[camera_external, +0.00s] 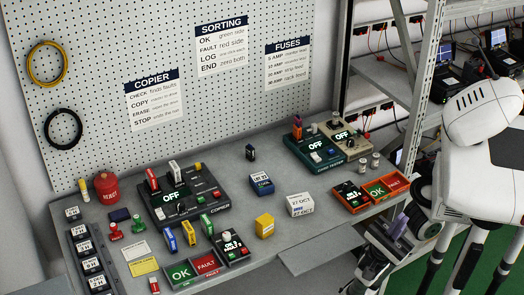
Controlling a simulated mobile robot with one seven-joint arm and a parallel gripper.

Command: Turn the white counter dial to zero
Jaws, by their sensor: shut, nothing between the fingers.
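I cannot single out a white counter dial with certainty; its markings are too small to read. Two small pale cylinders, the left one (363,165) and the right one (376,160), stand on the bench behind the orange OK and FAULT trays. A white block (300,205) reading 27 OCT sits near the bench's front middle. My gripper (364,278) hangs low off the front edge at the right, apart from all of these. Its fingers are small and dark, shut with nothing held.
The grey bench (330,228) holds a dark copier (205,205), a green chip tester (308,157), a beige unit (350,146), orange trays (352,196), a yellow box (265,225) and a red pot (106,188). A shelf projects at the front (315,262). Metal racking (428,65) stands right.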

